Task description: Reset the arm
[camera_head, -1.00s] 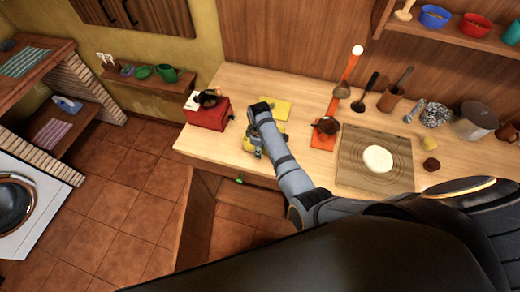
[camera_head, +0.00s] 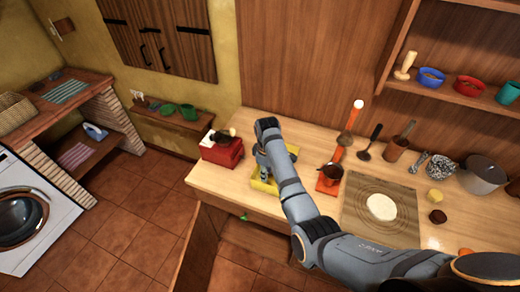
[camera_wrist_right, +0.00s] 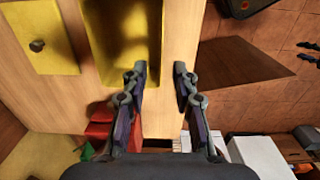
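My right arm reaches over the wooden counter from the right in the head view. Its gripper (camera_head: 262,168) points down by the yellow container (camera_head: 266,186), partly hidden by my arm. In the right wrist view, the fingers of the gripper (camera_wrist_right: 160,75) are apart with nothing between them but counter and the container's side. The open yellow container (camera_wrist_right: 128,35) lies just beyond and left of them, and looks empty. A flat yellow piece with a dark knob (camera_wrist_right: 37,46), perhaps its lid, lies beside it. My left gripper is not in view.
A red box (camera_head: 222,152) stands left of my gripper. To the right are an orange mat (camera_head: 328,186) with a dark bowl, a board (camera_head: 355,215) with dough (camera_head: 382,206), utensils and a pot (camera_head: 484,176). The counter's front edge is close to the gripper.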

